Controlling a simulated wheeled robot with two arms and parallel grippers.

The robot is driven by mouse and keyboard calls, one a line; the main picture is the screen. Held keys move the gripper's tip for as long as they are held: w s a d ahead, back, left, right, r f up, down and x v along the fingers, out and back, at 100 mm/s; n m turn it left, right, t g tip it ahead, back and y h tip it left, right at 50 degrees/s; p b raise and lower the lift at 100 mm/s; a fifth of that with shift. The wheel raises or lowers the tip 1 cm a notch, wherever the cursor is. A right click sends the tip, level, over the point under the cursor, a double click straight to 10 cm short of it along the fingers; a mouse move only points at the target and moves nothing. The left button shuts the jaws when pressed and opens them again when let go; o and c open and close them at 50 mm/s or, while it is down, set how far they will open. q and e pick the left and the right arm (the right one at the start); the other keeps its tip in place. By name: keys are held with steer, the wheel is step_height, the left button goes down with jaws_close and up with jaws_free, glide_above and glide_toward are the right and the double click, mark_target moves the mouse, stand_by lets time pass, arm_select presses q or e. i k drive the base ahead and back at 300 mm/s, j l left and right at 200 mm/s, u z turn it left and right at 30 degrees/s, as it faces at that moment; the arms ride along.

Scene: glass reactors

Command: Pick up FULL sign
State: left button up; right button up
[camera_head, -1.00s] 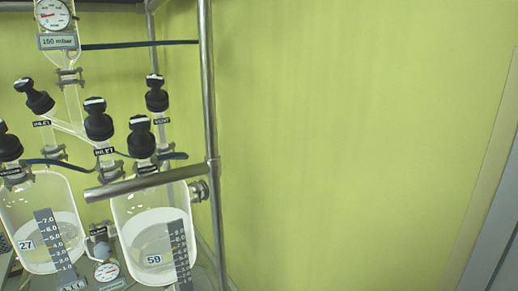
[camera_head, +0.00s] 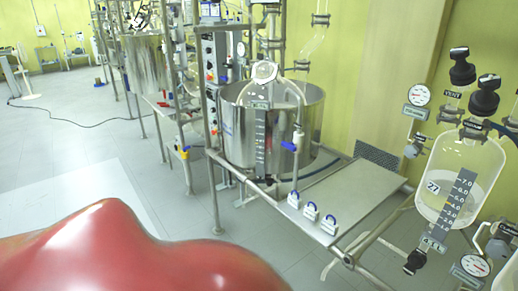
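Several small white tags with blue loops stand in a row on the front edge of a steel shelf; one is the middle tag (camera_head: 311,211). Their lettering is too small to read, so I cannot tell whether one is the FULL sign. No sign reading FULL can be made out elsewhere. Neither of my grippers is in view.
The steel shelf (camera_head: 345,195) is otherwise bare. A large steel vessel (camera_head: 305,125) stands left of it in a pipe frame. A glass reactor (camera_head: 450,175) marked 27 hangs at the right. A large red rounded surface fills the lower left. Open floor lies at the left.

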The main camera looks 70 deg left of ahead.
mark_target(295, 202)
steer(key=u, duration=1.6)
